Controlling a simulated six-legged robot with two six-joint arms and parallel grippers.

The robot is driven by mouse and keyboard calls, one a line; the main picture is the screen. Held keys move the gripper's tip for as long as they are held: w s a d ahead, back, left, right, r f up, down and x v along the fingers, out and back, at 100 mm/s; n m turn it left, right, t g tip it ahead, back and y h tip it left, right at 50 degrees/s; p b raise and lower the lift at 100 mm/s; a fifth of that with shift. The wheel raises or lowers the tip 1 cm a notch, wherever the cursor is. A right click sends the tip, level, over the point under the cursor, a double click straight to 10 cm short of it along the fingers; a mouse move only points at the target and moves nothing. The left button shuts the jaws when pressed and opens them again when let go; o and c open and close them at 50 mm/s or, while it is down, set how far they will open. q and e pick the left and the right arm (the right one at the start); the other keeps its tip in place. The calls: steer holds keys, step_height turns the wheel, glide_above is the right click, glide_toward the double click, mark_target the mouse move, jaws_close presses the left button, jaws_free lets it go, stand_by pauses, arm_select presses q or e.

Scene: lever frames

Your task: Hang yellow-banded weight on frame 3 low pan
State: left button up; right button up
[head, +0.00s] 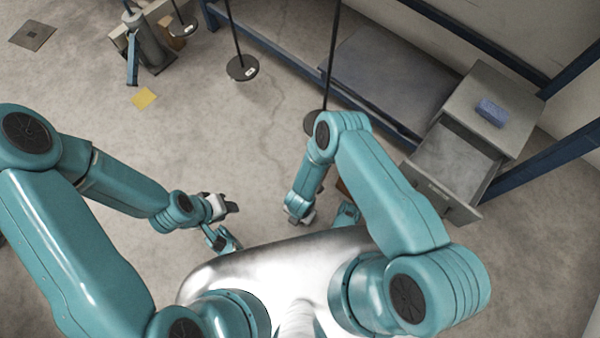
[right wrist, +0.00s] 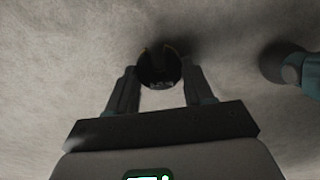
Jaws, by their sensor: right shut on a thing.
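My right gripper (right wrist: 160,88) is shut on a small dark round weight (right wrist: 160,72), with faint yellowish marks at its rim. The weight is between the fingers, over bare floor. In the head view my right gripper (head: 298,217) hangs low in front of my body, and its fingers and the weight are mostly hidden. My left gripper (head: 228,206) is low at centre left, with nothing visible in it; its opening is unclear. Dark poles rise from round bases, one at upper middle (head: 242,68), one farther back (head: 183,26), one beside my right arm (head: 313,122). I cannot read their numbers, and no pan is visible.
A grey cabinet (head: 490,100) with an open drawer (head: 455,165) stands at right, a blue block (head: 491,112) on top. A dark flat slab (head: 385,75) lies by the blue rack (head: 285,60). A yellow square (head: 144,98) lies on the otherwise open floor at left.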

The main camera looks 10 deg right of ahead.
steer(key=shift+f+b, duration=0.45)
steer(key=shift+f, duration=0.05)
stand_by(0.3)
steer(key=o, duration=1.1)
